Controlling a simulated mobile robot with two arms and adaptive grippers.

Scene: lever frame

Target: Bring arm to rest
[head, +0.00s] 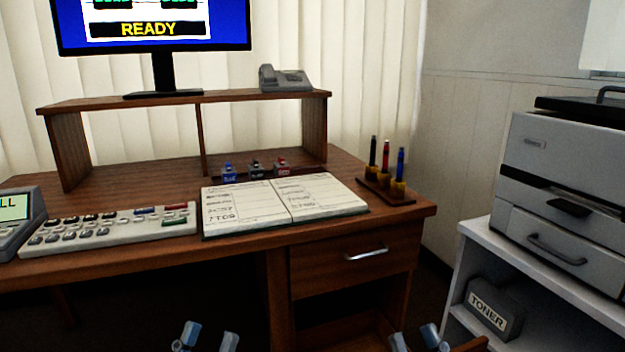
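My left gripper (207,338) shows at the bottom edge of the head view, left of centre. Its two fingertips are apart with nothing visible between them. My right gripper (416,339) shows at the bottom edge, right of centre, also with its fingertips apart and nothing visible between them. Both appear in front of the wooden desk (345,245) and low in the picture, apart from the things on it. The rest of both grippers and both arms is cut off by the bottom edge.
On the desk are a keypad panel (112,228), an open book (285,203), small labelled bottles (255,169) and a pen stand (385,193). A monitor (150,25) and a telephone (285,79) stand on the riser. A printer (570,175) on a white shelf is at right.

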